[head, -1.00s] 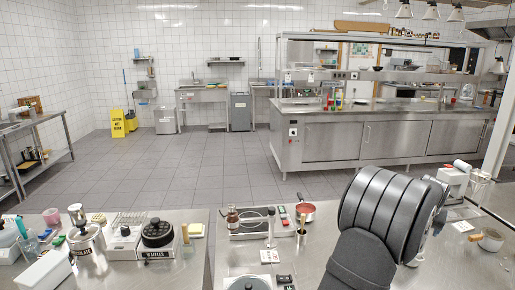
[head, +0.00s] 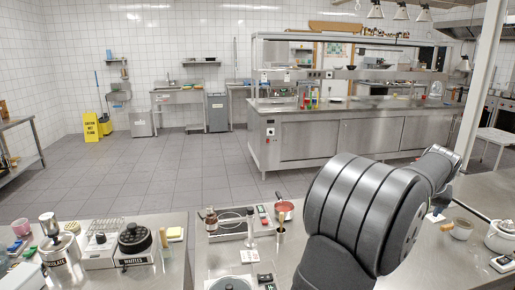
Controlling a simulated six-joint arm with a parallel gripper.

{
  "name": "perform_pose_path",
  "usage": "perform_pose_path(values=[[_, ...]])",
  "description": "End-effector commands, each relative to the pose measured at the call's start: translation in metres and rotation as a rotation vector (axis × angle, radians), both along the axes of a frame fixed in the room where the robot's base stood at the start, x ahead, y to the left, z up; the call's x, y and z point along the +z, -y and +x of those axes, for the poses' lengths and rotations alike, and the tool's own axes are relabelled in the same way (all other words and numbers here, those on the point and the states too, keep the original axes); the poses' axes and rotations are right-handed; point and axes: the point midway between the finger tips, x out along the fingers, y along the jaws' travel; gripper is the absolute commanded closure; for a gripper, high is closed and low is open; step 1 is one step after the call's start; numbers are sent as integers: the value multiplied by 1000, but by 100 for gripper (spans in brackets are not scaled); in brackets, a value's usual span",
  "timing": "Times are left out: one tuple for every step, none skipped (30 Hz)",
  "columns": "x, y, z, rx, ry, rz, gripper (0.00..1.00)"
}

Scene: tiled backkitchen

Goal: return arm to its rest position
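My dark grey arm rises from the bottom right of the head view, with a large ribbed joint in front of the counter. Its slimmer far links reach up and to the right, over the right part of the steel counter (head: 405,279).
A yellow floor sign (head: 92,127) stands far left. The tiled floor (head: 150,180) between is clear.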

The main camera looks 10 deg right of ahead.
Motion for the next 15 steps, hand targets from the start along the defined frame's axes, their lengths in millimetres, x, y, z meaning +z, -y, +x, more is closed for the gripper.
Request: perform_pose_path(values=[[0,-5,10,17,0,-1,26],[0,-8,16,27,0,0,26],[0,-12,22,40,0,-1,26],[-1,-15,28,50,0,0,26],[-1,-18,33,59,-1,0,26],[-1,-22,40,72,-1,0,26],[-1,-25,45,82,-1,0,26],[-1,-28,50,91,-1,0,26],[-1,-33,57,104,-1,1,26],[-2,-36,62,114,-1,1,26],[-2,-39,67,124,-1,1,26],[-2,-44,74,137,-1,1,26],[-2,-47,79,146,-1,1,26],[-2,-50,84,156,-1,1,26],[-2,-55,90,169,-1,1,26]])
